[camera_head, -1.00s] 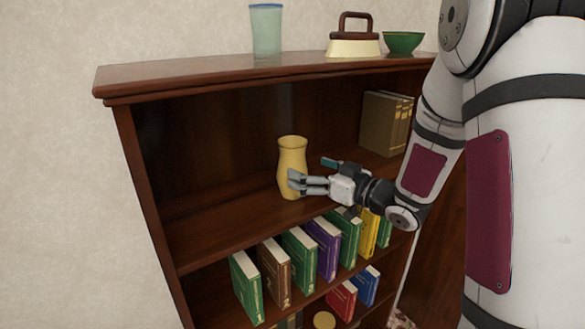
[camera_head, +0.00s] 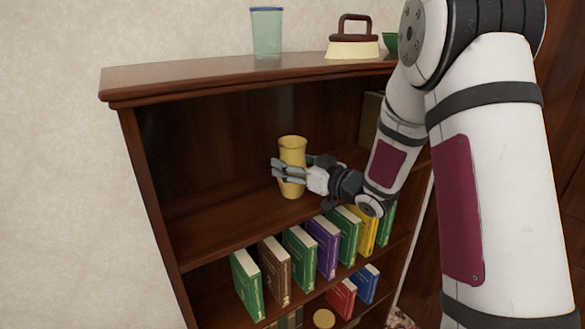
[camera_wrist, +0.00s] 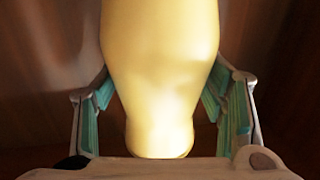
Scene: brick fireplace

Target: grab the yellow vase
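The yellow vase (camera_head: 292,150) stands upright on the upper inside shelf of the dark wooden bookcase. My gripper (camera_head: 293,168) reaches in from the right at the vase's mid-height, with one finger passing across its front and the other partly hidden behind it. In the wrist view the vase (camera_wrist: 160,75) fills the middle between the two teal-padded fingers. The fingers are apart, one on each side, with gaps beside the vase's narrower lower part. Contact near the fingertips cannot be made out.
The bookcase top (camera_head: 200,78) holds a glass (camera_head: 266,33), an old iron (camera_head: 353,42) and a partly hidden green bowl (camera_head: 390,42). Books (camera_head: 328,247) stand on the shelf below. The shelf left of the vase is clear.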

